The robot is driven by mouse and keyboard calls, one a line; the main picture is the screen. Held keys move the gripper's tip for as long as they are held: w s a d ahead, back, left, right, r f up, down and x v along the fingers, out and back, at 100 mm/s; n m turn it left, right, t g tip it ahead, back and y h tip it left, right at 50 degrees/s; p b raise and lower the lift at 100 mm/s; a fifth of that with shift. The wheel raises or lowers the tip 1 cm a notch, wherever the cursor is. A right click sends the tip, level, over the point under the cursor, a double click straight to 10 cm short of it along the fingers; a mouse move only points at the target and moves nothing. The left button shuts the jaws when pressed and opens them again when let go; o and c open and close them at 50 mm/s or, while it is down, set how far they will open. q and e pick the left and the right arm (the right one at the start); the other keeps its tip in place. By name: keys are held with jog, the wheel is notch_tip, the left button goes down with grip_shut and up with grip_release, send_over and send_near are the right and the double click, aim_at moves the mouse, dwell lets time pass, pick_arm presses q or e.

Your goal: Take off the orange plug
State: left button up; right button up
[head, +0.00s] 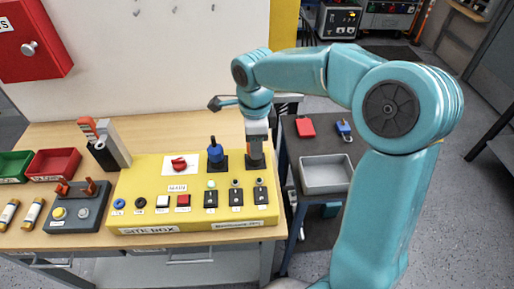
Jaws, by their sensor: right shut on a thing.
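The yellow site box (137,199) stands on the wooden workbench. A blue plug (215,153) stands upright in a dark socket at the back of its top. My right gripper (257,128) comes down over the position to the right of the blue plug, above a second dark socket (255,161). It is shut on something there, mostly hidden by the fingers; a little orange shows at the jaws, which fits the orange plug. Whether it still sits in its socket I cannot tell. My left gripper is not in view.
A grey control box (76,214), red bin (53,164) and green bin (12,166) sit left on the bench. To the right, a dark cart (318,150) carries a grey tray (326,174), a red item (305,126) and a blue item (343,129).

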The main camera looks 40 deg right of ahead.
jog(key=shift+r+p, duration=0.45)
jog(key=shift+r, duration=0.25)
jog(key=shift+r, duration=0.35)
jog(key=shift+r+p, duration=0.2)
jog(key=shift+p, duration=0.2)
notch_tip(320, 180, up, 5)
jog(key=p, duration=0.4)
